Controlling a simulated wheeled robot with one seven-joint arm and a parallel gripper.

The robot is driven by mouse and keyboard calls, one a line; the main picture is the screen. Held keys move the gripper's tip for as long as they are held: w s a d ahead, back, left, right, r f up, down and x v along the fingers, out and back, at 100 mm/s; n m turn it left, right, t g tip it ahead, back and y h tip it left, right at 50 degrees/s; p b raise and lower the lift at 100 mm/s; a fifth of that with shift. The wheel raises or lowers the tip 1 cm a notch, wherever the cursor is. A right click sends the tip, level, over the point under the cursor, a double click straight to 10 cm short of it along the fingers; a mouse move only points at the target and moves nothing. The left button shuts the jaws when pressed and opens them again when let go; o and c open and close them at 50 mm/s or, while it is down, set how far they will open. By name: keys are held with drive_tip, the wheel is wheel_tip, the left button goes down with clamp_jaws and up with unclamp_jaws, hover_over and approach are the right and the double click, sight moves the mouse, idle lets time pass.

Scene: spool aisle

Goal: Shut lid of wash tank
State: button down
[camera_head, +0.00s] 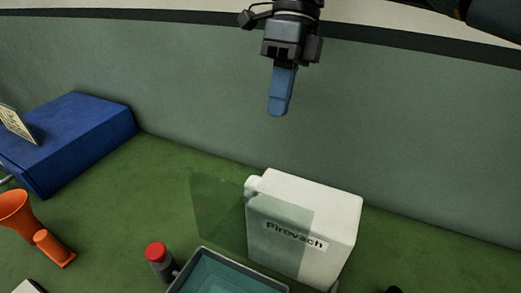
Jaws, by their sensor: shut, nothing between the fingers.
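The wash tank (240,264) is a grey-rimmed open box with a teal inside at the bottom edge of the view, and its near part is cut off. Its lid (218,212) appears to be the translucent green panel standing raised behind the tank's far rim, so the tank is open. My gripper (280,104) is at the top centre, with its blue fingers shut together and empty, pointing down. It is in the air, apart from the lid and the tank.
A white jug (335,215) labelled "Pirovach" stands behind the lid, partly seen through it. A red-capped bottle (160,262) is left of the tank. An orange funnel (17,208) and a blue box (75,135) are at left. Green surface is clear between box and lid.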

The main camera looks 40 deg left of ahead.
drive_tip(key=p+x, duration=0.1)
drive_tip(key=x, duration=0.6)
drive_tip(key=shift+s+r+p, duration=0.1)
drive_tip(key=shift+p, duration=0.2)
drive_tip(key=s, duration=0.1)
drive_tip(key=s+p, duration=0.1)
drive_tip(key=shift+s+d, duration=0.3)
drive_tip(key=shift+s+d+p, duration=0.1)
drive_tip(key=shift+s+p, duration=0.2)
drive_tip(key=shift+s, duration=0.4)
